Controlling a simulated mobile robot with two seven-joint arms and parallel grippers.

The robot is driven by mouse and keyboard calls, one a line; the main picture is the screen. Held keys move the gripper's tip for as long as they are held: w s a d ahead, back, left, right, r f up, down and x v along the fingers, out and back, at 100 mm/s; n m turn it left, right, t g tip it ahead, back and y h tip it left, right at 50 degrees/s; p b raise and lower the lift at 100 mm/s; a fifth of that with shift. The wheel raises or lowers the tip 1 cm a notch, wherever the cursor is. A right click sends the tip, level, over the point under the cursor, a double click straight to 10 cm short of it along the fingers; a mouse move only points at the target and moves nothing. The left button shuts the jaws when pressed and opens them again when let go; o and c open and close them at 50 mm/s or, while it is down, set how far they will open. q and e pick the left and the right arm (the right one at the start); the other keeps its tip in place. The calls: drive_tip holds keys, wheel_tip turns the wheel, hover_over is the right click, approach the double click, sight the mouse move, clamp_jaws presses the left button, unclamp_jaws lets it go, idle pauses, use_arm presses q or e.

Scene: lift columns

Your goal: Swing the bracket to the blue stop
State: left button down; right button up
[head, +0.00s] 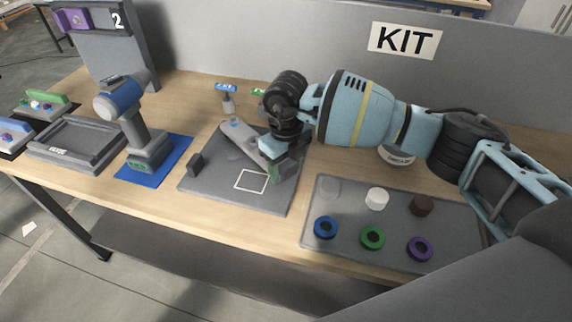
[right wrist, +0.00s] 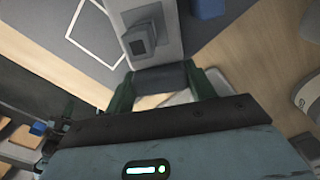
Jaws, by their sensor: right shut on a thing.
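The bracket (head: 243,142) is a light grey bar lying across a dark grey plate (head: 215,190). In the right wrist view the bracket (right wrist: 165,22) carries a raised grey block. My right gripper (head: 274,160) is shut on its near end; its green fingers (right wrist: 158,88) sit on either side of the bar. A small blue piece (head: 236,123) shows at the bar's far end. In the right wrist view a blue block (right wrist: 207,8) stands beside the bar, apart from it; it looks like the blue stop. My left gripper is not in view.
A dark block (head: 195,164) and a white square outline (head: 252,181) are on the plate. A drill (head: 135,120) stands on a blue mat at left. A tray (head: 345,249) with coloured rings and discs lies at right.

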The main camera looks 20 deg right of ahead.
drive_tip(key=shift+w+d+n, duration=0.45)
drive_tip(key=shift+d+n, duration=0.05)
drive_tip(key=shift+d, duration=0.35)
drive_tip(key=shift+w+d+r, duration=0.1)
drive_tip(key=shift+d, duration=0.05)
drive_tip(key=o, duration=1.4)
drive_tip(key=shift+d, duration=0.1)
drive_tip(key=shift+r, duration=3.85)
